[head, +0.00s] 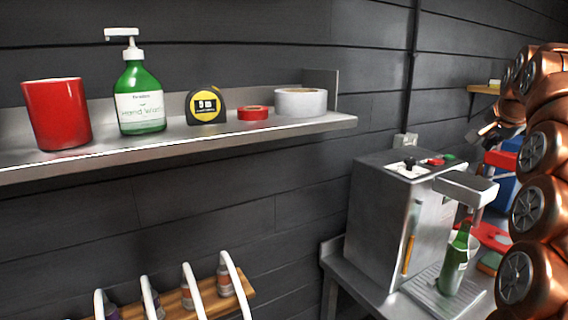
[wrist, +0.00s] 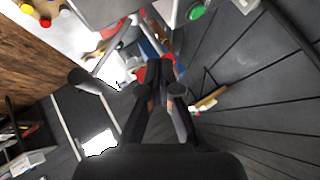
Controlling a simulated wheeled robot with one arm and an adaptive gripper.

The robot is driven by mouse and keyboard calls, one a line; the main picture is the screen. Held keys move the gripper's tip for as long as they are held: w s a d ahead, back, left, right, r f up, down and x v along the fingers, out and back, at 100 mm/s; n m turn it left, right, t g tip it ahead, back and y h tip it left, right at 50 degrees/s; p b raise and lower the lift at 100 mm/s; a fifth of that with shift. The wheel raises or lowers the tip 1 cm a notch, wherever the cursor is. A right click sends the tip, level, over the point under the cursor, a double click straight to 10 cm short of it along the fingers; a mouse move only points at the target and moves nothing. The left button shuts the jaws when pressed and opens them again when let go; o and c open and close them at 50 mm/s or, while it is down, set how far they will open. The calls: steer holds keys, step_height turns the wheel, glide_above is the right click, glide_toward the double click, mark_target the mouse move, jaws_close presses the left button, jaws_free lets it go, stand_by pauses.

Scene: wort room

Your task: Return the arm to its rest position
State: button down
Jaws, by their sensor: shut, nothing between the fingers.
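My copper-coloured arm rises along the right edge of the head view. My gripper (head: 487,132) shows there at the arm's far side, small and partly hidden by the arm's links. In the wrist view my gripper (wrist: 160,72) has its dark fingers together, with nothing between them. It hangs in the air and touches nothing that I can make out.
A metal shelf (head: 260,130) on the dark wall holds a red cup (head: 57,115), a green soap bottle (head: 140,95), a tape measure (head: 206,106) and tape rolls. Below, a metal machine (head: 385,215) stands by a green bottle (head: 454,262), left of my arm.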

steer(key=shift+s+a+f+n+y, duration=0.1)
steer(key=shift+a+f+n+y, duration=0.1)
steer(key=shift+a+f, duration=0.3)
steer(key=shift+a+f+n+y, duration=0.1)
steer(key=shift+a+f+n, duration=0.1)
steer(key=shift+a, duration=0.5)
steer(key=s+a+f+n+g+y, duration=0.1)
steer(key=s+a+f+n+g, duration=0.15)
steer(key=s+a+f, duration=0.6)
steer(key=s+a+f+n+g+y, duration=0.2)
steer(key=s+a+f+n, duration=0.25)
steer(key=a, duration=0.65)
steer(key=s+a+f+n+g, duration=0.2)
steer(key=s+f, duration=0.4)
steer(key=s, duration=0.4)
steer(key=s+a+f+n+g, duration=0.1)
steer(key=s+a+f, duration=0.3)
steer(key=s, duration=0.7)
steer(key=s+a+f+n+g, duration=0.2)
steer(key=s+a+f+n, duration=0.1)
steer(key=s+f, duration=0.5)
steer(key=s, duration=0.3)
steer(key=shift+a+f+g, duration=0.15)
steer(key=shift+g, duration=0.2)
